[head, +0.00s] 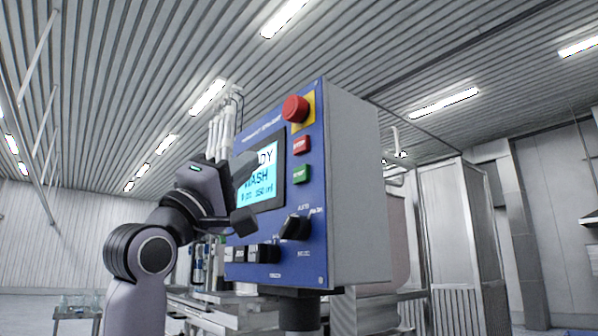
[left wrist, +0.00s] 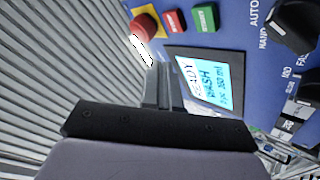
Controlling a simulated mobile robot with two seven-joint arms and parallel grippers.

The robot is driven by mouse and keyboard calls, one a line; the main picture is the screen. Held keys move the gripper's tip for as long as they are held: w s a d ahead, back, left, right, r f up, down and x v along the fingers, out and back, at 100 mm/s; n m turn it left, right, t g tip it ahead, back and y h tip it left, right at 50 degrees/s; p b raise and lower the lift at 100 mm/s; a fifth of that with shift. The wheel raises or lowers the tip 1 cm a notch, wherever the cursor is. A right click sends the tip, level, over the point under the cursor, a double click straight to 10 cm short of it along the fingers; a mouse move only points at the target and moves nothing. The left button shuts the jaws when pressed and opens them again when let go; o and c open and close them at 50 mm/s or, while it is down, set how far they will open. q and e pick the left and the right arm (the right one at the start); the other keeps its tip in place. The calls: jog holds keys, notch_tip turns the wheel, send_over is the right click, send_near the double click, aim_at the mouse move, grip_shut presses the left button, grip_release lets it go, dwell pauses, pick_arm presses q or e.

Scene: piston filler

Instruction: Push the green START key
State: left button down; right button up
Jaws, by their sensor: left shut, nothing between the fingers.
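The green START key (head: 300,174) sits on the blue panel face, right of the screen and below a red key (head: 301,145). In the left wrist view the green key (left wrist: 205,18) is near the top edge, fully visible. My left gripper (head: 243,170) is in front of the screen's left part, to the left of the green key, and covers some of the display. In the left wrist view its fingers (left wrist: 163,85) are together and empty, pointing toward the panel between the emergency stop and the screen. They appear apart from the green key. My right gripper is not in view.
A red emergency stop (head: 295,108) on a yellow plate juts out above the keys. A black selector knob (head: 295,227) and black switches (head: 263,253) are below. The lit screen (left wrist: 208,80) shows WASH. Metal cabinets (head: 460,230) stand behind at right.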

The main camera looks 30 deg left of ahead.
aim_at(300, 174)
pick_arm(q)
jog(key=w+d+p, duration=0.2)
jog(key=w, duration=0.3)
jog(key=shift+w+d, duration=0.25)
jog(key=shift+w, duration=0.15)
dwell(0.8)
jog(key=shift+w, duration=0.1)
dwell(0.9)
jog(key=shift+w+d+p, duration=0.15)
jog(key=shift+w+p, duration=0.15)
jog(key=shift+w+d+p, duration=0.15)
jog(key=shift+w+p, duration=0.15)
jog(key=shift+w, duration=0.1)
dwell(0.6)
jog(key=shift+w, duration=0.1)
dwell(0.7)
